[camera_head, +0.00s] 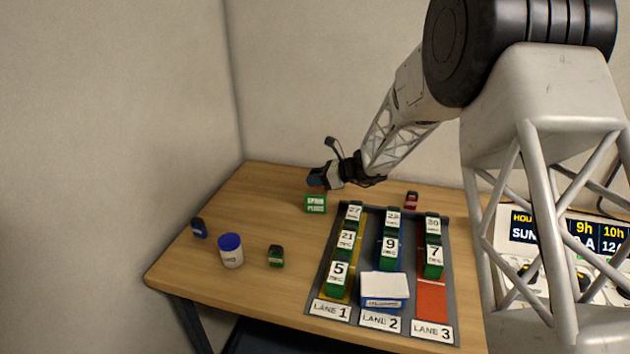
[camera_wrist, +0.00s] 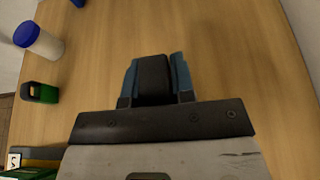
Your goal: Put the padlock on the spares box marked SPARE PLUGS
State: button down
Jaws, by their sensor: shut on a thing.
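I cannot tell surely that this block is the padlock, and no other clear padlock shows. Whether the held block touches the box cannot be told. The box is not visible in the wrist view.
A white tub with a blue lid (camera_head: 230,252), a small green block (camera_head: 276,257) and a small blue block (camera_head: 199,228) stand to the left. A grey tray (camera_head: 314,292) with three lanes of numbered green blocks lies right, a small red block (camera_head: 411,201) behind it.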

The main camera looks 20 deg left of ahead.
jog(key=shift+f, duration=0.35)
jog(key=shift+f, duration=0.15)
jog(key=c, duration=1)
grip_release()
jog(key=shift+o, duration=0.2)
jog(key=shift+r, duration=0.2)
jog(key=v, duration=1.2)
jog(key=shift+f, duration=0.1)
